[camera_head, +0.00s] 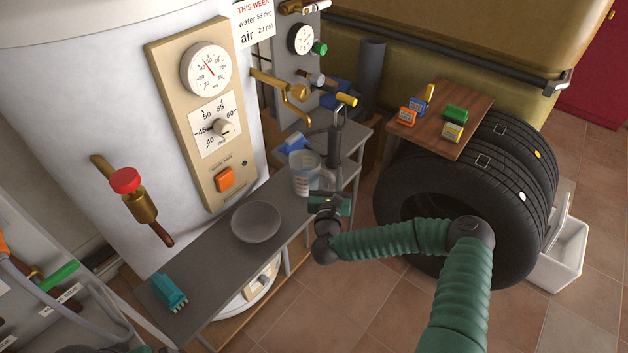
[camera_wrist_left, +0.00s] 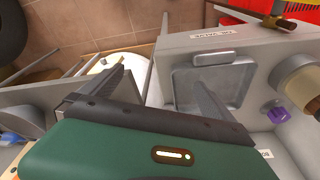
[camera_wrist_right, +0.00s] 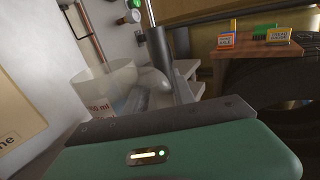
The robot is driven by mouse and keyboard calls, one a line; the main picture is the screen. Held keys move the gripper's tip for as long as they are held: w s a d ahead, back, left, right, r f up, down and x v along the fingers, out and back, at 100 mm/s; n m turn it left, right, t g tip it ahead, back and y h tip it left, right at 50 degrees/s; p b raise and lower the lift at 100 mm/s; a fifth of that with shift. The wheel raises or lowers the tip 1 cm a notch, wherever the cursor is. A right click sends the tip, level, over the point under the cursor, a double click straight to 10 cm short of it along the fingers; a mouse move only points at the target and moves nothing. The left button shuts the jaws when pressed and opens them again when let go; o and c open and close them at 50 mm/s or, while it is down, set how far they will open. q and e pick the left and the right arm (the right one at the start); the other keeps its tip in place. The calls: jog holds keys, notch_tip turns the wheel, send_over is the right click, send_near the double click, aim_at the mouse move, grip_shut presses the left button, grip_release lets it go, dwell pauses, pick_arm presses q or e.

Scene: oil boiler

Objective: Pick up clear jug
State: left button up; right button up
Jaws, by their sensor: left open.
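The clear jug (camera_head: 303,175) stands upright on the grey bench, near its far end. It also shows in the right wrist view (camera_wrist_right: 92,92), left of the gripper's fingers, with measuring marks on its side. My right gripper (camera_head: 325,197) is close beside the jug, on its right and near side in the head view. Its fingers are hard to make out in the right wrist view, so its opening and any contact with the jug are unclear. My left gripper (camera_wrist_left: 157,85) is open and empty in the left wrist view, its two fingers wide apart.
On the bench (camera_head: 205,255) are a grey bowl (camera_head: 256,222) and a teal block-like item (camera_head: 169,293). The white boiler (camera_head: 95,90) rises behind. A pump-like upright (camera_head: 335,140) stands behind the jug. Tyres (camera_head: 440,185) with a wooden board are at right.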

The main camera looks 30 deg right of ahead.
jog(key=shift+a+r, duration=0.1)
jog(key=shift+a, duration=0.05)
jog(key=shift+c, duration=0.4)
jog(key=shift+s+d, duration=0.1)
jog(key=shift+d, duration=0.2)
grip_shut()
jog(key=shift+a, duration=0.15)
dwell(0.4)
